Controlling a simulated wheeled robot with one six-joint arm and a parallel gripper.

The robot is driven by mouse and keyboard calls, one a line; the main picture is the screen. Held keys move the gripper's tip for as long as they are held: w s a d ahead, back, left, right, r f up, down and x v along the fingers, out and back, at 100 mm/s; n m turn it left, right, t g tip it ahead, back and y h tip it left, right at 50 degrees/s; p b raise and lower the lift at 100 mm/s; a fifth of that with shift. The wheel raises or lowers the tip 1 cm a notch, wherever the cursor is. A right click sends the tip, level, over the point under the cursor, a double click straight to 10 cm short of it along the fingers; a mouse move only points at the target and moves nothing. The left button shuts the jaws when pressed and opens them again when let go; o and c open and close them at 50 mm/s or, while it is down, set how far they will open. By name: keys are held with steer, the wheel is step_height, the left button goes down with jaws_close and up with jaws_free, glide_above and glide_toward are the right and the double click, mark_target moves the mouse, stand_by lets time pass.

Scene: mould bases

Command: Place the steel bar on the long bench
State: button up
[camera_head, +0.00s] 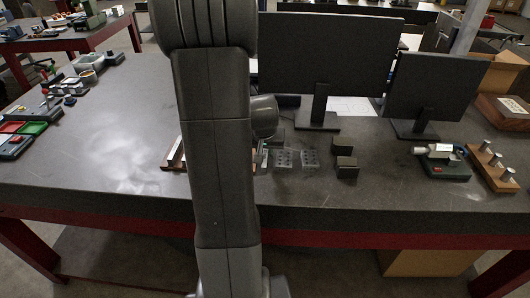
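The long bench (330,205) has a dark grey top and a red frame and spans the view. My own arm stands upright in front of its middle and hides part of the top. My gripper is not in view. I cannot pick out the steel bar with certainty. A pale, narrow bar-like piece (176,151) shows just left of my arm, on or against a brown wooden piece (169,164); my arm partly hides this spot. Whether it is the steel bar I cannot tell.
Two black monitors (330,55) (432,88) stand at the back. Perforated grey blocks (310,158) and dark blocks (346,167) sit right of my arm. A green-based device (444,167) and a wooden rack with metal cylinders (491,165) are at right. The left-centre top is clear.

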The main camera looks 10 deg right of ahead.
steer(key=v, duration=1)
steer(key=shift+s+r, duration=0.2)
steer(key=shift+r, duration=0.05)
